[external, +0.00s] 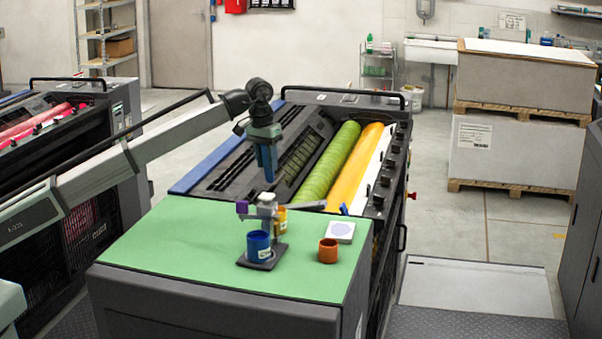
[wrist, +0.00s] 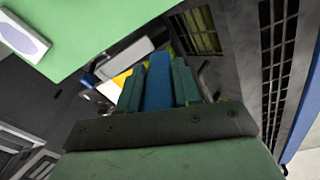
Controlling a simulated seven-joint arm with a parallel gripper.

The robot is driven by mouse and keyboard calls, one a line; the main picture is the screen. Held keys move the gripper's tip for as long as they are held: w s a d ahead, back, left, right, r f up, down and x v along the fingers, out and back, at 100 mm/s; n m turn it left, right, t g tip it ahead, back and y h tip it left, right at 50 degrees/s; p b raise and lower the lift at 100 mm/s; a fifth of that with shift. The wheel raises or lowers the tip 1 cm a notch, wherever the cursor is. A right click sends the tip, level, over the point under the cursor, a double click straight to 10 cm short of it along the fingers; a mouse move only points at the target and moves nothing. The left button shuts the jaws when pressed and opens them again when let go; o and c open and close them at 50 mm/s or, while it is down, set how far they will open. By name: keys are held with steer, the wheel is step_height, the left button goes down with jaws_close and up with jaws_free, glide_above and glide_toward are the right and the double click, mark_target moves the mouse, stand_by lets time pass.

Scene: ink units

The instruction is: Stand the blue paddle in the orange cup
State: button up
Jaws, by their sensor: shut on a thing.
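My gripper (external: 266,160) is raised above the back edge of the green bench top, fingers pointing down. In the wrist view my gripper (wrist: 158,82) is shut on a long blue piece, the blue paddle (wrist: 158,90), which lies between the two green fingers. Its far end is hard to make out. The orange cup (external: 328,250) stands upright on the green top at the right, below and to the right of my gripper and well apart from it. The cup is not visible in the wrist view.
A grey stand holds a blue tin (external: 258,246), with a yellow tin (external: 281,219) behind it. A white pad (external: 340,232) with a lilac oval lies behind the cup. Green (external: 328,165) and yellow (external: 353,165) rollers lie beyond. The green top (external: 180,240) is clear at left.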

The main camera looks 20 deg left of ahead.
steer(key=s+d+r+n, duration=0.3)
steer(key=s+d+n, duration=0.1)
steer(key=s+d, duration=2.2)
steer(key=shift+s+a+f, duration=0.25)
steer(key=shift+a+f, duration=0.15)
steer(key=shift+f, duration=0.85)
steer(key=shift+s+a+f, duration=0.25)
steer(key=shift+a+f, duration=0.2)
steer(key=shift+f, duration=0.75)
steer(key=shift+s+a+f, duration=0.25)
steer(key=shift+a+f, duration=0.15)
steer(key=shift+f, duration=0.85)
steer(key=o, duration=1.1)
steer(key=r, duration=0.4)
steer(key=a+r, duration=0.1)
steer(key=r, duration=0.8)
steer(key=shift+s+a+r, duration=0.25)
steer(key=shift+s+r, duration=0.1)
steer(key=shift+s, duration=0.05)
steer(key=shift+w, duration=0.1)
